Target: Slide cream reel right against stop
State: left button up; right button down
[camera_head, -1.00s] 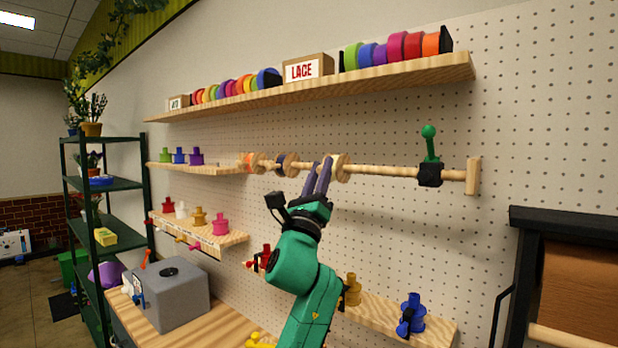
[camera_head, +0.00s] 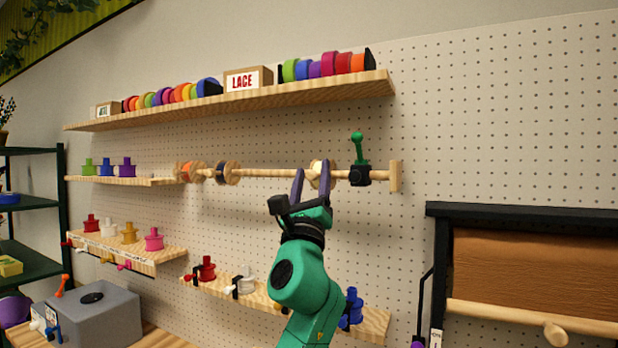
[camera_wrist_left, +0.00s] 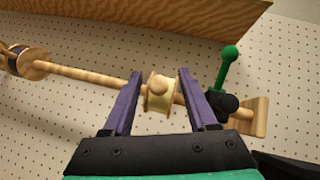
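The cream reel (camera_head: 314,172) sits on a horizontal wooden rod (camera_head: 270,173) on the pegboard. The black stop (camera_head: 359,176) with its green upright handle (camera_head: 357,147) is to its right, near the rod's right end. My left gripper (camera_head: 311,167) is open, its two purple fingers on either side of the reel. In the left wrist view the cream reel (camera_wrist_left: 158,98) lies between the fingers (camera_wrist_left: 160,73); any contact is unclear. The right finger is between the reel and the black stop (camera_wrist_left: 222,103), leaving a gap there. My right gripper is out of view.
A dark-banded reel (camera_head: 227,173) and an orange reel (camera_head: 189,172) are farther left on the rod. A long shelf (camera_head: 240,103) with ribbon rolls and a LACE box (camera_head: 247,80) overhangs it. A brown paper roll (camera_head: 535,262) hangs at right.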

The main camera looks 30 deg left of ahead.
pick_arm(q)
jog(key=shift+w, duration=0.1)
jog(key=shift+f, duration=0.1)
jog(key=b+v, duration=0.6)
jog(key=v, duration=0.8)
jog(key=shift+d, duration=0.2)
jog(key=shift+f, duration=0.1)
